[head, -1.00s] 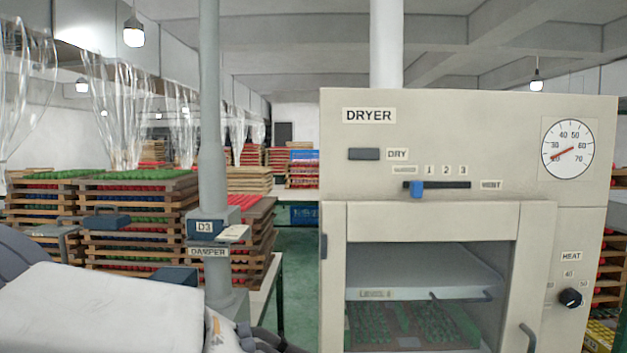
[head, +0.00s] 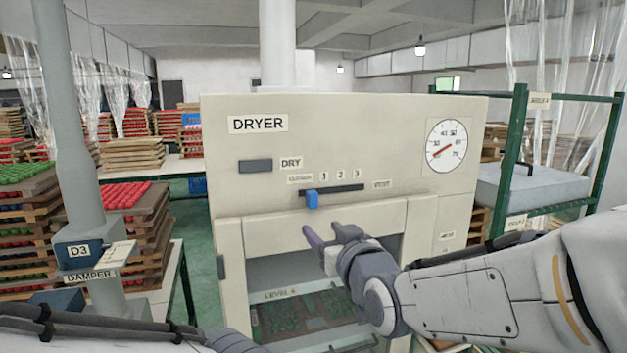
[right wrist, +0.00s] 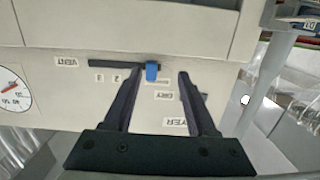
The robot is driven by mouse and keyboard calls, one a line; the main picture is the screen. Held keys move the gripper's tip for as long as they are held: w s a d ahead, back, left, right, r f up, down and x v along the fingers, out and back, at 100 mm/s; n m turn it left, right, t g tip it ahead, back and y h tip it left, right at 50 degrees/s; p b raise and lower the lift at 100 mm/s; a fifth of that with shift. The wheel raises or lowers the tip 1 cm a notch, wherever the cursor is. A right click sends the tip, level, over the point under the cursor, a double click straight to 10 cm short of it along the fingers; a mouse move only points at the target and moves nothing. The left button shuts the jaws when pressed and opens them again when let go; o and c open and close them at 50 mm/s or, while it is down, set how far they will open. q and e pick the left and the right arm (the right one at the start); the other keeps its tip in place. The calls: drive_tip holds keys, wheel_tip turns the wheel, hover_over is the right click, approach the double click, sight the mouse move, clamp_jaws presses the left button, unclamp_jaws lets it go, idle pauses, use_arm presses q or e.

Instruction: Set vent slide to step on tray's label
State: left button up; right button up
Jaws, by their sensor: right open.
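The vent slide's blue knob (head: 312,199) sits near the left end of its dark slot (head: 345,189) on the dryer (head: 230,150), between the blurred leftmost label and 1. Marks 1, 2, 3 and VENT follow to the right. My right gripper (head: 328,236) is open and empty, below and right of the knob. In the right wrist view the blue knob (right wrist: 152,72) appears between the spread fingertips (right wrist: 158,79), with no contact visible. My left gripper is out of view; part of its arm shows.
A DRY switch (head: 255,166) and a temperature dial (head: 446,145) are on the dryer front. A grey post with the D3 damper box (head: 78,250) stands at left. A green rack (head: 520,110) is at right. Stacked trays (head: 150,220) fill the left background.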

sight(314, 196)
drive_tip(key=shift+t, duration=0.7)
drive_tip(key=w+r+p, duration=0.1)
drive_tip(key=w, duration=0.2)
drive_tip(key=w+a+r+p, duration=0.1)
drive_tip(key=w+p, duration=0.1)
drive_tip(key=w, duration=0.1)
drive_tip(key=w+a+r+p, duration=0.1)
drive_tip(key=w, duration=0.2)
drive_tip(key=shift+w+r+p, duration=0.15)
drive_tip(key=shift+w+p, duration=0.1)
drive_tip(key=shift+p, duration=0.1)
drive_tip(key=shift+w+a, duration=0.2)
drive_tip(key=shift+w, duration=0.45)
clamp_jaws()
drive_tip(key=shift+f, duration=0.2)
